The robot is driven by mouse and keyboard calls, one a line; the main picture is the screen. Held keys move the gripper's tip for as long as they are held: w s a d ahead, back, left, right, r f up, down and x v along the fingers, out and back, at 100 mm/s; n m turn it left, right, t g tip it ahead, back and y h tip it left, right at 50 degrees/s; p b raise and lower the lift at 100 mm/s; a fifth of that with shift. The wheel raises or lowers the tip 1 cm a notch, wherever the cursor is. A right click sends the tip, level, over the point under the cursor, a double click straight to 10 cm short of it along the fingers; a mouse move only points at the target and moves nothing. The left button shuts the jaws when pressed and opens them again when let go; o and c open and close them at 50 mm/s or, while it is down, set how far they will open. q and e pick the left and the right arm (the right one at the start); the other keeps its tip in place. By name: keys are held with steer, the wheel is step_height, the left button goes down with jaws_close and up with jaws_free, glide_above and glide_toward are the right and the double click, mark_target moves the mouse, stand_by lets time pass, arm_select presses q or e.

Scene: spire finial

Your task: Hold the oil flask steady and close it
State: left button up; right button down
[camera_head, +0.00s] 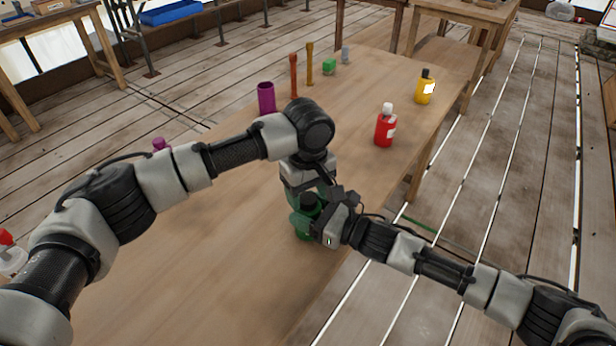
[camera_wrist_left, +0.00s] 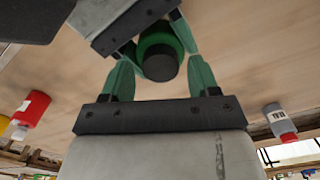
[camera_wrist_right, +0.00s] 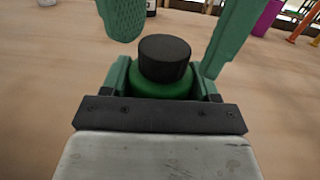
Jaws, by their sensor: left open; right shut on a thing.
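The green oil flask (camera_head: 303,226) stands upright on the wooden table near its right edge. A black cap (camera_wrist_right: 165,57) sits on top of it; how tightly it is seated cannot be told. My right gripper (camera_wrist_right: 165,80) is shut on the flask's green body, below the cap. My left gripper (camera_wrist_left: 161,62) is open above the flask, its green fingers on either side of the cap and apart from it. In the head view my left wrist hides part of the flask's far side.
A red bottle (camera_head: 385,129) and a yellow bottle (camera_head: 425,89) stand farther along the table.

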arm_select(q)
steer(key=shift+f, duration=0.55)
steer(key=c, duration=0.9)
steer(key=m, duration=0.4)
steer(key=shift+m, duration=0.3)
steer(key=shift+c, duration=0.2)
steer(key=m, duration=1.2)
steer(key=shift+m, duration=0.3)
